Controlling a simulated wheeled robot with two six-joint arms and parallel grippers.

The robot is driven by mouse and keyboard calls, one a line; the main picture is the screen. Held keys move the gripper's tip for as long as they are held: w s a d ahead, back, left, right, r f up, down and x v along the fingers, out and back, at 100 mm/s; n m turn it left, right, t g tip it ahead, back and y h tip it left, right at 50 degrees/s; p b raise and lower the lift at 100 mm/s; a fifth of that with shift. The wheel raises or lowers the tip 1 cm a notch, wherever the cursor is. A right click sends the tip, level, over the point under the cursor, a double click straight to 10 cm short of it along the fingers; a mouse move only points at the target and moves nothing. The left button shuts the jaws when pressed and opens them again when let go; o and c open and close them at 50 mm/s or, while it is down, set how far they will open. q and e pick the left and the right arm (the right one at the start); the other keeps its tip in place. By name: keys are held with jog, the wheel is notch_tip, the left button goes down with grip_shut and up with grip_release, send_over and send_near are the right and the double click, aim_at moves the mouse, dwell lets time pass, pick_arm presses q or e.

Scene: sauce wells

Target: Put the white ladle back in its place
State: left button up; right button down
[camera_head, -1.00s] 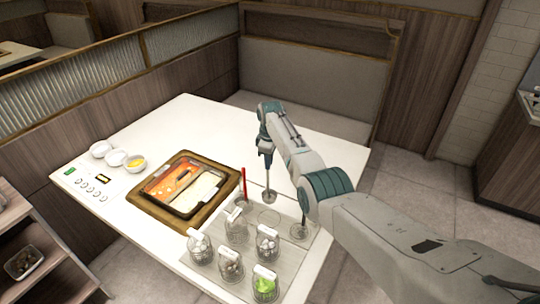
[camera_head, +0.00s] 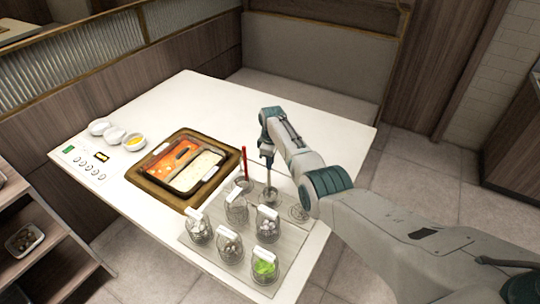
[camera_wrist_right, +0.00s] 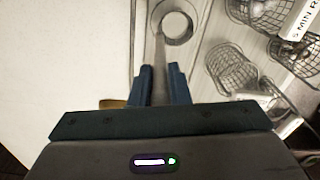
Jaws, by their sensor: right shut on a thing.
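My right gripper (camera_head: 266,142) is shut on the upper part of a ladle's handle, pointing down. The ladle (camera_head: 269,170) hangs upright, and its pale handle also shows between the fingers in the wrist view (camera_wrist_right: 159,72). Its bowl is at the middle ring holder (camera_head: 271,195) on the grey tray (camera_head: 205,252); I cannot tell whether it rests inside or is just above. In the wrist view the bowl end lines up with the round holder (camera_wrist_right: 177,24). A red ladle (camera_head: 244,162) stands in the holder to its left. My left gripper is out of view.
Several wire baskets with white labels stand in front on the tray, one with greens (camera_head: 264,268). Another ring holder (camera_head: 298,213) is to the right, partly behind my arm. A two-part hot pot (camera_head: 150,181) and small bowls (camera_head: 116,135) are left. The table behind is clear.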

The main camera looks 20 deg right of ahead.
jog(key=shift+f, duration=0.45)
jog(key=shift+f+b, duration=0.3)
jog(key=shift+b, duration=0.05)
dwell(0.4)
jog(key=shift+c, duration=2.4)
grip_release()
jog(key=shift+r, duration=0.1)
